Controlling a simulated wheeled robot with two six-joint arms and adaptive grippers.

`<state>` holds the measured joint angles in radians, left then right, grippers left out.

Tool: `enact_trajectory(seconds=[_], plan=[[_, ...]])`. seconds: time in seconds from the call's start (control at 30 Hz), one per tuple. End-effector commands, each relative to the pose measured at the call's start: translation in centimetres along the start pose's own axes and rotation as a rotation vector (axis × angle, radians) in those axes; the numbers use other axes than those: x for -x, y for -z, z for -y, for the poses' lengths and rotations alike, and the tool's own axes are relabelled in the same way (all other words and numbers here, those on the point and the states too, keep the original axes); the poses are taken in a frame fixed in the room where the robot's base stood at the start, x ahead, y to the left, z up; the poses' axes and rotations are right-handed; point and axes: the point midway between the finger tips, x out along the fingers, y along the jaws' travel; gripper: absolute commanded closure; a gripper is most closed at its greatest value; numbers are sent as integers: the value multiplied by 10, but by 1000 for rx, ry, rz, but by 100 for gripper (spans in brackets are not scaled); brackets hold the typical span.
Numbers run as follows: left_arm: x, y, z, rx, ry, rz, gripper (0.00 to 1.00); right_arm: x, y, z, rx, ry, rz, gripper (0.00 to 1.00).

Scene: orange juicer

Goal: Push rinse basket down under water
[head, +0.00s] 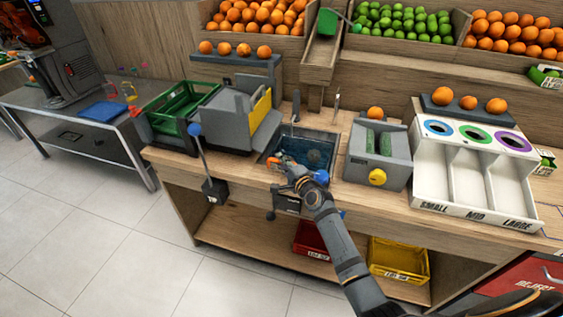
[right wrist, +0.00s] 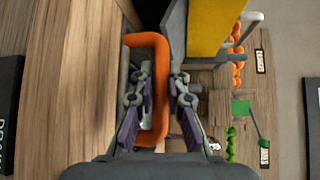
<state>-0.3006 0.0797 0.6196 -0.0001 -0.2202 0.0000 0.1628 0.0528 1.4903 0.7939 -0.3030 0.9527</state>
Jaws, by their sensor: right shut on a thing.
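The dark rinse basin (head: 316,138) is set into the wooden counter at the centre of the head view, with blue water showing in it. My right arm reaches in from the lower right. My right gripper (head: 284,166) is at the basin's front left side. In the right wrist view my right gripper (right wrist: 160,82) is shut on an orange handle (right wrist: 146,40), a rounded loop passing between the fingers. The handle also shows as a small orange bit (head: 274,160) in the head view. I take it as the rinse basket's handle; the basket body is hard to make out. My left gripper is not in view.
A grey machine with a yellow panel (head: 261,106) stands left of the basin, beside a green crate (head: 178,106). A grey unit with a yellow knob (head: 377,177) stands to the right. A blue-topped lever (head: 195,130) is at the counter's front left. A white sorting tray (head: 462,180) is further right.

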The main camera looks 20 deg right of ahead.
Motion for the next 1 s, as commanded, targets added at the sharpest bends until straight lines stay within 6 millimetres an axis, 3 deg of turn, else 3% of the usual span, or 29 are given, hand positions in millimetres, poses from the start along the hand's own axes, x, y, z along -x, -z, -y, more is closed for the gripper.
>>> enact_trajectory(seconds=[0.03,0.07,0.1,0.43,0.53,1.0], plan=[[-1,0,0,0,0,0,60,2,0,-12,-3,-23,2,100],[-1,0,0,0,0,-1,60,2,0,-12,-3,-23,2,82],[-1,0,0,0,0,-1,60,2,0,-12,-3,-23,2,77],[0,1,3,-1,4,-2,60,2,0,-9,-1,-18,2,76],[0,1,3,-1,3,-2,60,10,0,-9,1,-18,1,76],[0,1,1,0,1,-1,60,110,0,-7,1,-16,1,76]])
